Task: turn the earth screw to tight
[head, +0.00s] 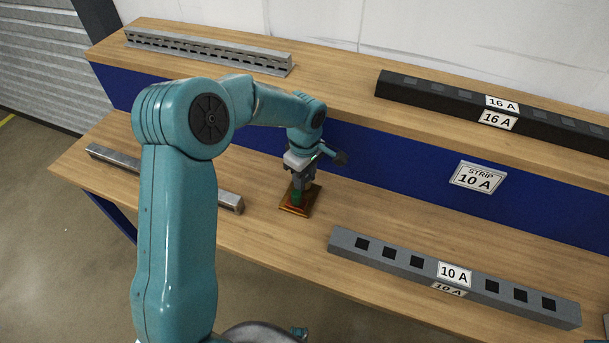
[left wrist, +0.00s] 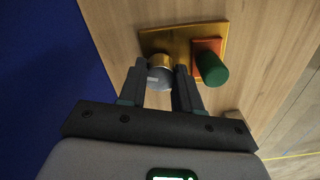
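A small brass plate (left wrist: 182,39) lies on the lower wooden shelf; it also shows in the head view (head: 309,208). On it stand a brass post with a grey round top (left wrist: 160,76) and, beside it, a green knob (left wrist: 212,69) on a red square base (left wrist: 205,46). I cannot tell for sure which is the earth screw; I take it as the grey-topped post. My left gripper (left wrist: 161,68) has its fingers on both sides of that post, with no clear gap. The left gripper (head: 301,190) points down over the plate in the head view. My right gripper is not in view.
A grey 10 A strip (head: 400,262) lies right of the plate, and a metal bar (head: 228,201) lies to its left. A black 16 A strip (head: 440,97) and a slotted metal rail (head: 210,52) lie on the upper shelf. A blue panel (head: 400,162) stands behind the plate.

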